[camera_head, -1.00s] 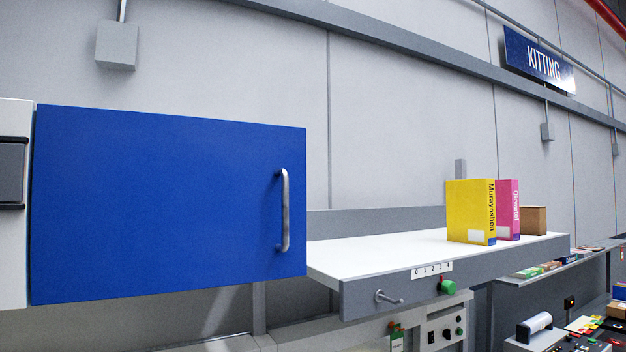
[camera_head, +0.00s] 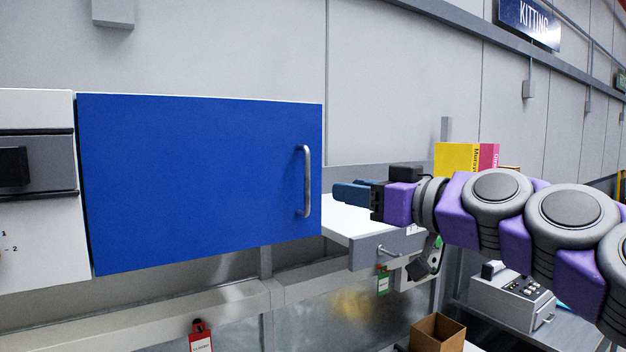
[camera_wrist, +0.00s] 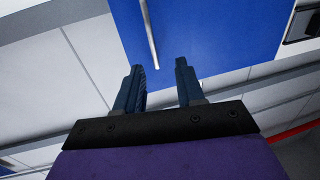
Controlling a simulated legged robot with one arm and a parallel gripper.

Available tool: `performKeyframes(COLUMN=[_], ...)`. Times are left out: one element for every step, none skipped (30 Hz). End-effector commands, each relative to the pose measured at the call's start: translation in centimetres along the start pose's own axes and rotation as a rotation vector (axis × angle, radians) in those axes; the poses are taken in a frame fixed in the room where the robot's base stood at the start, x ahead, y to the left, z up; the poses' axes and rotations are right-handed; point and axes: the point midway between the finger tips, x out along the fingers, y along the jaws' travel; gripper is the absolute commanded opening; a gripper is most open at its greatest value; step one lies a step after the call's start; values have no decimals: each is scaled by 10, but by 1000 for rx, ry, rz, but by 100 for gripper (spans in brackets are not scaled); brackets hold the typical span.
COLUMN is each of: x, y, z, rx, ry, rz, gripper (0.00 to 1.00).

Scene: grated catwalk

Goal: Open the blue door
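The blue door (camera_head: 195,180) is a flat rectangular panel at the left of the head view, and it looks closed. Its vertical silver bar handle (camera_head: 307,182) is near its right edge. My gripper (camera_head: 345,192) is just right of the handle, pointing left toward it, and apart from it. In the wrist view the two blue fingers (camera_wrist: 162,78) are spread with nothing between them. There the handle (camera_wrist: 149,36) lies ahead of the left finger, against the blue door (camera_wrist: 205,35).
A grey panel with a black knob (camera_head: 38,165) adjoins the door's left side. An open cardboard box (camera_head: 437,333) stands below.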

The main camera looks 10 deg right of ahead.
Motion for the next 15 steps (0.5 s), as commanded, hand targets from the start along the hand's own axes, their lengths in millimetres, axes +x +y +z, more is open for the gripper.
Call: performKeyframes(x=[10,14,21,27,32,38,43,48,55,61,67,76,82,87,94], y=[3,6,8,10,11,14,16,17,18,17,17,16,14,11,9], z=[0,0,0,1,2,1,1,0,0,0,0,0,0,0,0], rx=[4,7,8,8,10,12,13,13,12,12,11,10,10,9,7], ry=[-1,1,0,-1,-1,1,2,3,4,4,3,1,2,2,2], rz=[-2,-3,-2,-2,-3,-3,-2,-2,-2,-2,-2,-1,-1,-1,0], gripper=[38,38,38,38,38,38,38,38,38,38,38,38,38,38,38])
